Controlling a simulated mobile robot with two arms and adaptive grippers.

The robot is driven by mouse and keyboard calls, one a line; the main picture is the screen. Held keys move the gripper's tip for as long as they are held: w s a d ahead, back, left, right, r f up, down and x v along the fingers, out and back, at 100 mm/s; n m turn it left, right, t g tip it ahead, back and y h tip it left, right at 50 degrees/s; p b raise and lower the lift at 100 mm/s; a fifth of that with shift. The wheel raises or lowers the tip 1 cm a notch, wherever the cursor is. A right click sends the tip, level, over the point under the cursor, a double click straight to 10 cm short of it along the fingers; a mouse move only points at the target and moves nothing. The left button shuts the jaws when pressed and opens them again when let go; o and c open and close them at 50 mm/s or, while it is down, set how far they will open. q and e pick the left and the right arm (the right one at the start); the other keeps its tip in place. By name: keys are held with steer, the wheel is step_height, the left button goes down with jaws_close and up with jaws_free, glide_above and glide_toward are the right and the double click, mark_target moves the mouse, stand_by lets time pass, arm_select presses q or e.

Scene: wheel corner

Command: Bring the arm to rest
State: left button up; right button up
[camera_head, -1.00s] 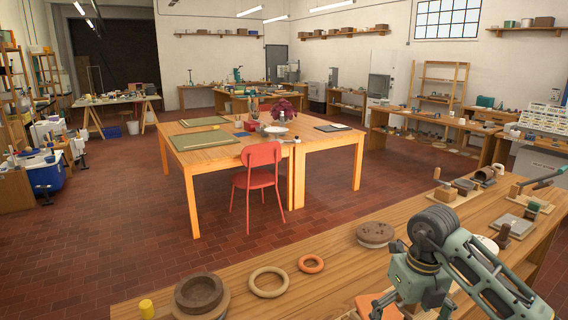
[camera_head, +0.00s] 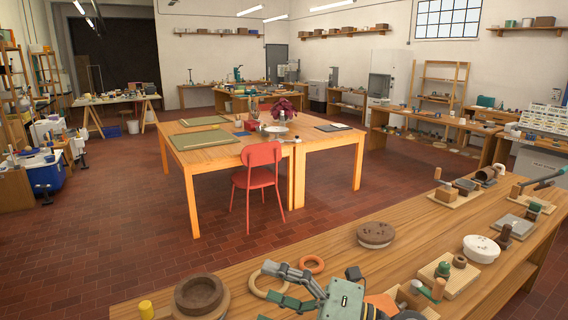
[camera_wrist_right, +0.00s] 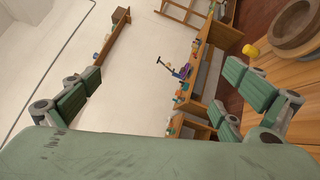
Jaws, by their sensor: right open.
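My right gripper (camera_head: 268,284) is at the bottom of the head view, over the front workbench (camera_head: 330,250). Its fingers point left and are spread apart. In the right wrist view the two green padded fingers (camera_wrist_right: 170,55) stand wide apart with nothing between them. The gripper overlaps part of a pale wooden ring (camera_head: 268,271) in the head view; I cannot tell how high above the bench it is. My left arm and gripper are not in view.
On the bench are a dark round bowl (camera_head: 198,293), an orange ring (camera_head: 311,264), a dark disc (camera_head: 375,234), a white round piece (camera_head: 481,248) and a yellow cylinder (camera_head: 146,309). A red chair (camera_head: 258,180) and large table (camera_head: 212,138) stand beyond, with open tiled floor around.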

steer(key=w+d+r+m+t+h, duration=0.1)
steer(key=w+d+m+t+h, duration=0.1)
steer(key=d+m+t+h, duration=0.6)
steer(key=w+d+r+m+t+h, duration=0.1)
steer(key=w+d+m+t, duration=0.2)
steer(key=d+m+t, duration=0.55)
steer(key=s+d+f+m+g+h, duration=0.3)
steer(key=d+f+m+g+h, duration=0.15)
steer(key=f+m, duration=0.35)
steer(key=s+d+f+m+g+h, duration=0.35)
steer(key=f+m+h, duration=0.25)
steer(key=f, duration=0.5)
steer(key=s+a+f+m+g+y, duration=0.1)
steer(key=s+f+g, duration=0.55)
steer(key=s, duration=0.45)
steer(key=s+f+m+g, duration=0.2)
steer(key=s+f+g, duration=0.3)
steer(key=s+f, duration=0.5)
step_height(320, 180, down, 23)
steer(key=s, duration=0.2)
steer(key=s+d+f+g, duration=0.2)
steer(key=s+f, duration=1.5)
steer(key=shift+d+f+n, duration=0.2)
steer(key=shift+d+n, duration=0.15)
steer(key=shift+d, duration=0.05)
